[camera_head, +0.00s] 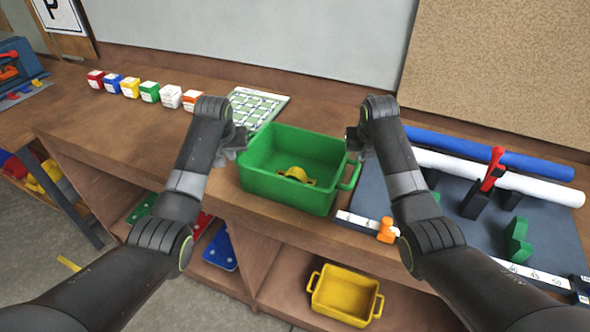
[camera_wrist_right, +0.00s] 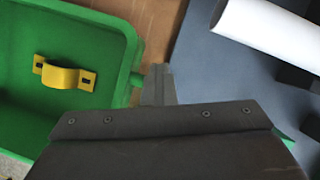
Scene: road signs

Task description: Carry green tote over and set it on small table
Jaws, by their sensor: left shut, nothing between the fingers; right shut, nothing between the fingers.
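The green tote (camera_head: 288,187) stands upright on the wooden bench near its front edge, with a yellow bracket (camera_head: 296,174) lying inside; both also show in the right wrist view, the tote (camera_wrist_right: 25,120) and the bracket (camera_wrist_right: 64,76). My left gripper (camera_head: 236,148) is shut beside the tote's left end, its tips partly hidden by the wrist. My right gripper (camera_head: 355,141) is shut near the tote's right rim, above its right handle. In the right wrist view its fingers (camera_wrist_right: 157,85) are together and hold nothing. I cannot pick out which surface is the small table.
A row of several coloured blocks (camera_head: 150,91) and a green-and-white grid sheet (camera_head: 257,107) lie behind and left. A grey mat (camera_head: 440,210) with blue (camera_head: 500,155) and white (camera_head: 500,178) rolls fills the right. A yellow tote (camera_head: 345,295) sits on the shelf below.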

